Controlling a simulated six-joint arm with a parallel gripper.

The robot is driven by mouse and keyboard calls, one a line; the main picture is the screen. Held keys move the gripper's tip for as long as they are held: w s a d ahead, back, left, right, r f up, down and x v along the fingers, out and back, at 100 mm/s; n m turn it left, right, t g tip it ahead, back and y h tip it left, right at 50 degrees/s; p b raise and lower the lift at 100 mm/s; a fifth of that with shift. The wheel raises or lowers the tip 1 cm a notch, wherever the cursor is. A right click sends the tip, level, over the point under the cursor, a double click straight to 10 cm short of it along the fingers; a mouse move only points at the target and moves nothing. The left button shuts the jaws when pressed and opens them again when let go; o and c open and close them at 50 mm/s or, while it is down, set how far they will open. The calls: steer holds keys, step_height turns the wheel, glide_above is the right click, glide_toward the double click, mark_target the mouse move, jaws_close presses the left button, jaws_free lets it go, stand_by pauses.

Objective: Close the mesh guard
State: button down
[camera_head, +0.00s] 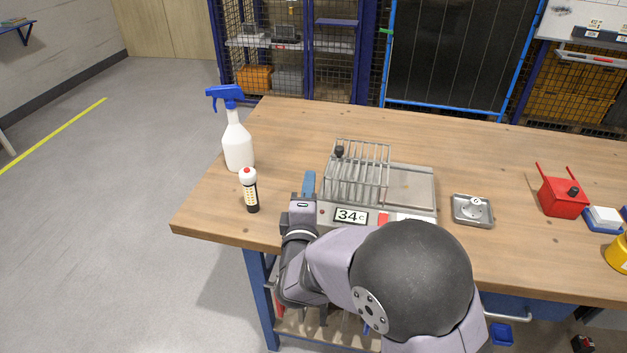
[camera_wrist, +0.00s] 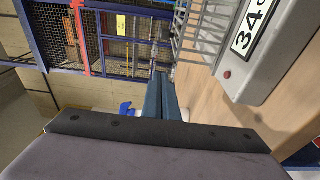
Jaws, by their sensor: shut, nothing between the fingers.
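The mesh guard (camera_head: 358,172) is a cage of grey metal bars at the left part of a grey machine (camera_head: 412,187), with a black knob (camera_head: 339,152) near its upper left. The right part of the machine's top is uncovered. I cannot tell the guard's exact tilt. The machine's front has a display reading 34. In the wrist view the guard's bars (camera_wrist: 205,28) show at the upper right, beside the display (camera_wrist: 254,24). My gripper (camera_head: 309,178), with blue fingers, is shut and empty just left of the machine, apart from the guard; the fingers also show in the wrist view (camera_wrist: 161,92).
A white spray bottle (camera_head: 238,148) and a black-and-white bottle (camera_head: 250,191) stand to the left. A metal tray (camera_head: 473,221) with a round part sits right of the machine, then a red box (camera_head: 562,198). The wooden table (camera_head: 300,118) is clear behind.

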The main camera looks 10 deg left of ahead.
mark_target(385, 174)
steer(key=w, duration=0.3)
steer(key=w+d+p, duration=0.1)
steer(key=w, duration=0.2)
steer(key=w+p, duration=0.1)
steer(key=w, duration=0.2)
steer(key=shift+w+d, duration=0.25)
steer(key=shift+d, duration=0.15)
steer(key=shift+w+d, duration=0.2)
steer(key=shift+d, duration=0.15)
steer(key=shift+d, duration=0.1)
steer(key=shift+d, duration=0.4)
steer(key=d+b, duration=0.1)
steer(key=d, duration=1.1)
steer(key=shift+d+b, duration=0.35)
steer(key=shift+b, duration=0.05)
